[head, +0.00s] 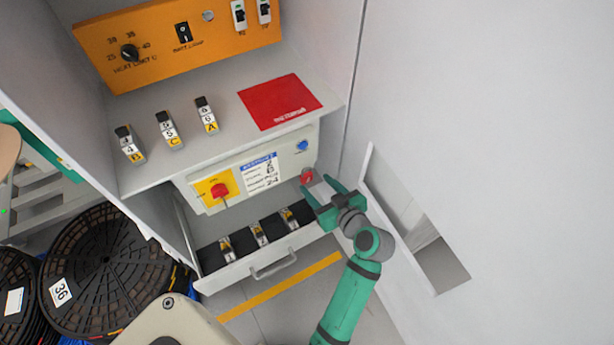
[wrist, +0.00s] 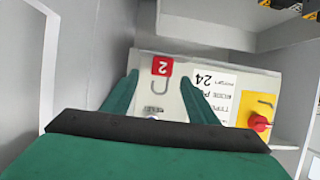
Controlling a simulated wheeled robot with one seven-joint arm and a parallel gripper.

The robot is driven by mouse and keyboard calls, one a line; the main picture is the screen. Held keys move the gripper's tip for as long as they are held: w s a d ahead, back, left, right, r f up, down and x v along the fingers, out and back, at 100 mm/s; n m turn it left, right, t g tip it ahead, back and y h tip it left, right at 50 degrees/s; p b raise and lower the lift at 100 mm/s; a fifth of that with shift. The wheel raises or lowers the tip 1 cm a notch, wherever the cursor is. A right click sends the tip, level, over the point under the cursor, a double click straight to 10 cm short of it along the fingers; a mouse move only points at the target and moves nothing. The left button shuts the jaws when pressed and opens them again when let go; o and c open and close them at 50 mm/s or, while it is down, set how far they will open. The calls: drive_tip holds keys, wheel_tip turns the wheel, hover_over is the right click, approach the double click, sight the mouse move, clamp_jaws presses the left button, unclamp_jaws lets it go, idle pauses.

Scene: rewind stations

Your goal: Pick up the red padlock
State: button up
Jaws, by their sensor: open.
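The red padlock (head: 307,176) is at the lower right of the white panel (head: 207,202) under the shelf. In the wrist view the padlock (wrist: 162,66) shows a white 2 on its red body, with a grey shackle against the panel. My gripper (head: 318,187) is open and its fingers point at the panel beside the padlock. In the wrist view the fingertips of my gripper (wrist: 158,79) stand on either side of the padlock in the picture. Nothing is held, and I cannot tell the remaining depth gap.
A red rotary handle (head: 220,190) sits on a yellow plate, and a blue button (head: 302,146) is above the padlock. Below is an open drawer (head: 235,276) holding three labelled blocks. The shelf above carries a red mat (head: 280,101). A pale wall (head: 480,120) stands right of my arm.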

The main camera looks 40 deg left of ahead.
sight(308, 177)
drive_tip(key=shift+x, duration=2.75)
drive_tip(key=shift+a, duration=0.5)
drive_tip(key=c, duration=1.2)
